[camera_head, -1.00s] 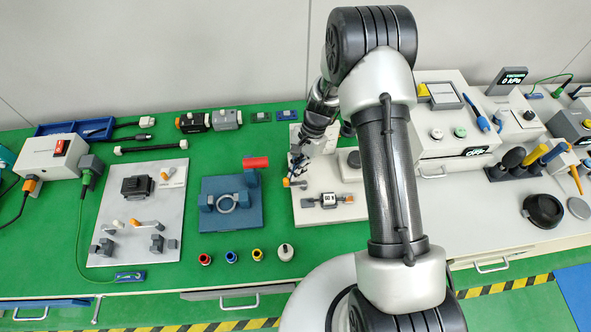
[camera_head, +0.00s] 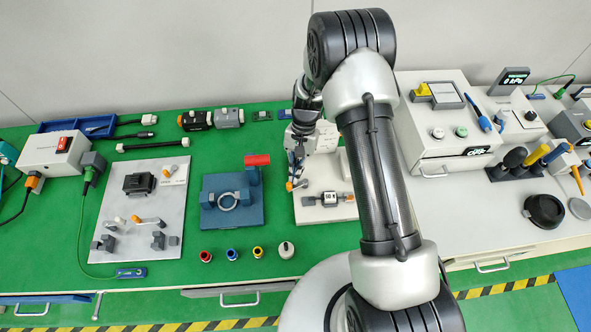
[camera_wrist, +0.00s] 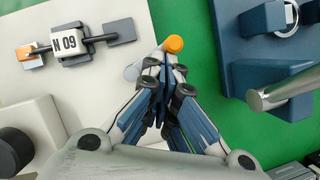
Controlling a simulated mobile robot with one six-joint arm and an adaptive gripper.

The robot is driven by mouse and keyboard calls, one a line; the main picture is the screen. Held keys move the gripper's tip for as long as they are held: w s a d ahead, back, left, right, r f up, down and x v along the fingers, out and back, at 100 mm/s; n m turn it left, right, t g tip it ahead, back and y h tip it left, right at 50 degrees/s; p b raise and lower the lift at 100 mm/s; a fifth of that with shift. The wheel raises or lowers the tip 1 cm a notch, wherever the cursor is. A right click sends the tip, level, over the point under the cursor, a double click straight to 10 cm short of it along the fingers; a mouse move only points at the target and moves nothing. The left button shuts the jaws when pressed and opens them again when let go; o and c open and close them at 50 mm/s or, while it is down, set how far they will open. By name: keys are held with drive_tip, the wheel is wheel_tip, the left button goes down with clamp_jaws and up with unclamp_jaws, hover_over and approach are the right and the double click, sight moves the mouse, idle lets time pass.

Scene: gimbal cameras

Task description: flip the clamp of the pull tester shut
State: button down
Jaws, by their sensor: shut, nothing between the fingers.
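The pull tester is a pale base plate (camera_head: 342,213) with a small meter (camera_head: 329,198) on a dark bar; the meter also shows in the wrist view (camera_wrist: 71,42), reading upside down there. A pale lever with an orange tip (camera_head: 289,186) sticks out over the plate's left edge. In the wrist view the orange tip (camera_wrist: 174,44) lies just beyond my fingertips, and the fingers hide part of the lever. My gripper (camera_wrist: 165,58) is shut and empty, pointing down at the lever. Whether it touches the lever I cannot tell. My gripper also shows in the head view (camera_head: 294,176).
A blue fixture (camera_head: 228,215) with a ring and a red-handled part (camera_head: 257,160) stands close to the left. The tester's pale block (camera_wrist: 28,135) rises beside my gripper. A white cabinet (camera_head: 440,140) is to the right. Green mat lies bare between tester and fixture.

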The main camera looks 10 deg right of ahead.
drive_tip(key=n, duration=0.1)
drive_tip(key=s+n+h, duration=0.1)
drive_tip(key=n, duration=0.1)
drive_tip(key=n+h, duration=0.1)
drive_tip(key=n, duration=0.1)
drive_tip(key=shift+s+a+g, duration=0.15)
drive_tip(key=shift+a+g, duration=0.1)
drive_tip(key=shift+g, duration=0.05)
drive_tip(key=n+h, duration=0.1)
drive_tip(key=n, duration=0.1)
drive_tip(key=s+n+h, duration=0.1)
drive_tip(key=n, duration=0.2)
drive_tip(key=shift+s+d, duration=0.15)
drive_tip(key=shift+s, duration=0.05)
drive_tip(key=shift+w+d, duration=0.1)
drive_tip(key=shift+d, duration=0.05)
drive_tip(key=shift+w+d, duration=0.35)
drive_tip(key=shift+d, duration=0.25)
drive_tip(key=shift+r, duration=0.1)
drive_tip(key=v, duration=1.2)
drive_tip(key=shift+s, duration=0.2)
